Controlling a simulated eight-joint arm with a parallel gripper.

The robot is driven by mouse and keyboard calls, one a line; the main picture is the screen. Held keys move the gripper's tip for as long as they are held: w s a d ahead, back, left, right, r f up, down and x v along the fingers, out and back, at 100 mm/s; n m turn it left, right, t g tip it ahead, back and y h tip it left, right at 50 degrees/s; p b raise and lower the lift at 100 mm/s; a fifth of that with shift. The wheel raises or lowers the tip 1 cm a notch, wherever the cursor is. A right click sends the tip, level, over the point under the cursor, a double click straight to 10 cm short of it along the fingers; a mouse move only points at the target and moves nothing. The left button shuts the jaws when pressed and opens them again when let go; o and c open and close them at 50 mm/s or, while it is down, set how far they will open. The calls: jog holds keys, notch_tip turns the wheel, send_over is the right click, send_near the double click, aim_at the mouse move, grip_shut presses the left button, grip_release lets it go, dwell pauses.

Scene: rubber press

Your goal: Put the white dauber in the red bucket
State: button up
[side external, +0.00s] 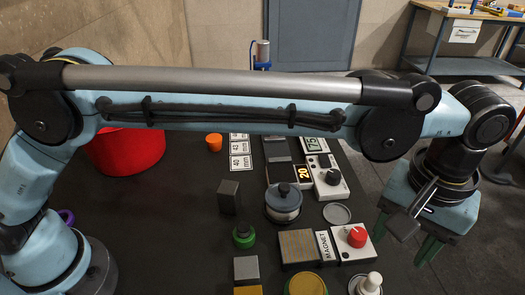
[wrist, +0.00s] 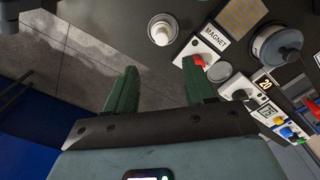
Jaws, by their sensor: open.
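The white dauber (side external: 369,284) stands upright on the dark table at the bottom edge of the side view, partly cut off. It also shows in the wrist view (wrist: 162,31) at the top, beyond my fingertips. The red bucket (side external: 124,152) stands at the far left, its upper part hidden behind my arm; it is not in the wrist view. My gripper (side external: 406,238) is to the right of the dauber and above it, over the table's right edge. Its two green fingers are apart with nothing between them, as the wrist view (wrist: 160,78) shows.
Left of the dauber are a magnet box (side external: 300,247) and a box with a red knob (side external: 352,243). A lidded pot (side external: 283,203), a grey block (side external: 229,196) and an orange cup (side external: 214,142) stand farther back. Floor lies under my gripper.

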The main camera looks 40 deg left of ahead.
aim_at(376, 278)
notch_tip(376, 278, down, 6)
jog(key=shift+f, duration=0.1)
jog(key=shift+s+a+f, duration=0.1)
jog(key=shift+s+f, duration=0.05)
jog(key=shift+f, duration=1.15)
jog(key=shift+s+a+f, duration=0.1)
jog(key=shift+s+f, duration=0.05)
jog(key=shift+f, duration=1.15)
jog(key=shift+c, duration=0.3)
grip_shut()
